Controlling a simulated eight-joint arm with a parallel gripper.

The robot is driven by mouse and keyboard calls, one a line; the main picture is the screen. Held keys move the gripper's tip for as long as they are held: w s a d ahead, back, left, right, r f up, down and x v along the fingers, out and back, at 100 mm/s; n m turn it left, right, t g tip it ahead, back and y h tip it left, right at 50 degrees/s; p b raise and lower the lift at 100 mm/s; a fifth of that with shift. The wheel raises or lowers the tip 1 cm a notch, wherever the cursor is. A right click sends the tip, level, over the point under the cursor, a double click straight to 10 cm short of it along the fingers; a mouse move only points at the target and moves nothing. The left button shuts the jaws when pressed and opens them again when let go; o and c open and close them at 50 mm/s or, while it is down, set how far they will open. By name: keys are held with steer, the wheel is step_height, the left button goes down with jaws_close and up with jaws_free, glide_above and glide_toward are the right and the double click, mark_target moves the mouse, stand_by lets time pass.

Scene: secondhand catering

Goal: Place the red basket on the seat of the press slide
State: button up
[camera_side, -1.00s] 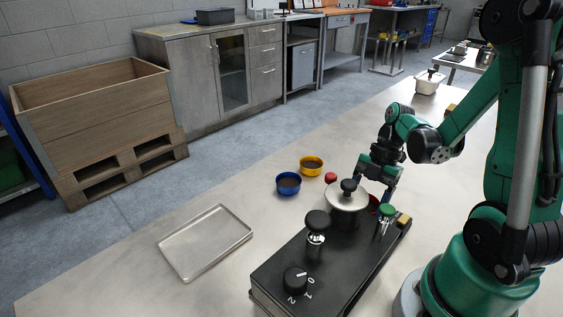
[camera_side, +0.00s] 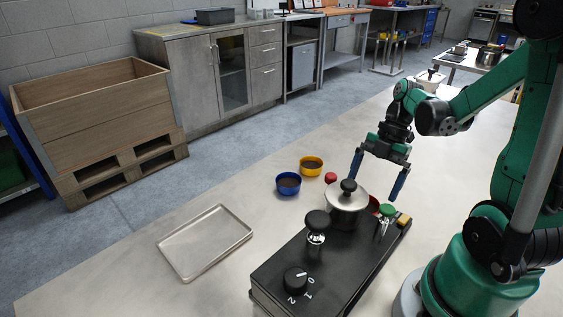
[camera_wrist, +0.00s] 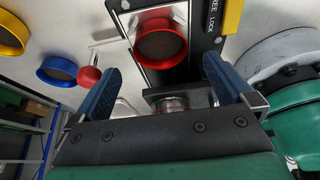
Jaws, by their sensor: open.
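The red basket (camera_wrist: 160,44) is a round, dark-bottomed cup that rests on the press slide (camera_wrist: 124,27), within its pale frame, in the wrist view. In the side view only a bit of the red basket (camera_side: 374,205) shows behind the domed lid. The slide's red ball knob (camera_side: 330,177) sticks out beyond the press, and the knob also shows in the wrist view (camera_wrist: 89,76). My gripper (camera_side: 374,189) is open and empty above the basket, its blue fingers spread to either side. The gripper's fingers (camera_wrist: 160,68) stand apart from the basket in the wrist view.

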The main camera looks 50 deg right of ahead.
steer(key=v, duration=0.8)
